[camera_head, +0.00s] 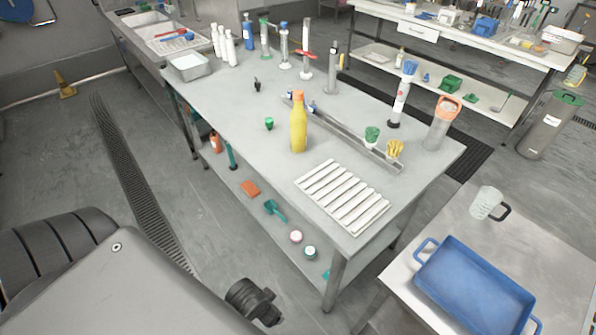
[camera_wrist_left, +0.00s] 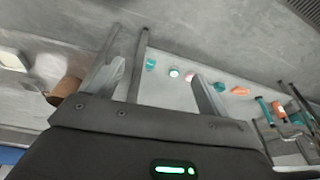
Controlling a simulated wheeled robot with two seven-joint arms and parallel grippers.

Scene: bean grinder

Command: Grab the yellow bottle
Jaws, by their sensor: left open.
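The yellow bottle (camera_head: 298,128) stands upright on the grey metal table (camera_head: 235,105) in the head view, near the table's front edge. It has an orange cap. I do not see it in the left wrist view. My left gripper (camera_wrist_left: 155,88) shows in the left wrist view with its two fingers apart and nothing between them. Behind the fingers are the lower shelf and the floor. The left gripper's fingers cannot be made out in the head view. My right gripper is in neither view.
A white slatted rack (camera_head: 343,195) lies to the right of the bottle. A small green item (camera_head: 269,124) is to its left, and a long metal rail (camera_head: 345,135) runs behind it. A blue tray (camera_head: 475,285) sits on another table at lower right.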

